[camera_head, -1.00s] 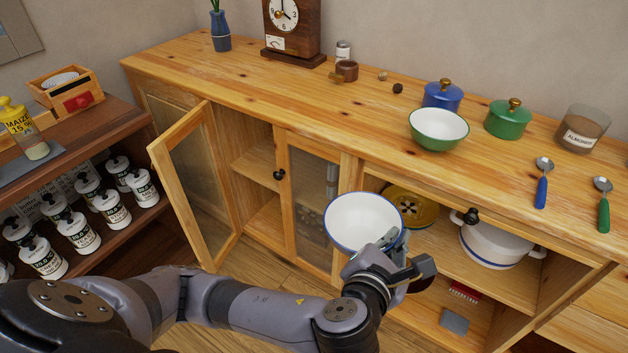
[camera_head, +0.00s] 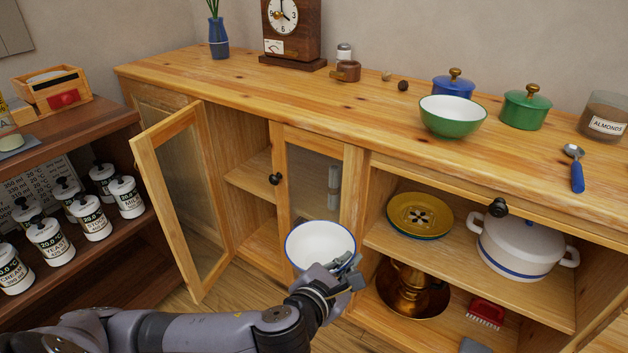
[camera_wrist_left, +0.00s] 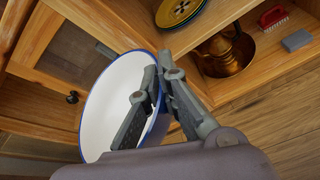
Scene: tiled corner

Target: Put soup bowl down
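The soup bowl (camera_head: 319,243) is white inside with a blue rim. My left gripper (camera_head: 343,264) is shut on the right side of its rim and holds it in the air in front of the open cabinet. In the left wrist view the bowl (camera_wrist_left: 108,103) is tilted in the picture, with its wall between the two fingers of the left gripper (camera_wrist_left: 158,92). A second bowl (camera_head: 449,123), green outside and white inside, stands on the cabinet top. My right gripper is in neither current view.
The wooden cabinet top (camera_head: 250,92) has a wide clear stretch at its middle. Below, yellow plates (camera_head: 419,214) and a white pot (camera_head: 517,248) sit on the upper shelf, with a copper vessel (camera_head: 410,290) under them. A cabinet door (camera_head: 178,195) stands open at left.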

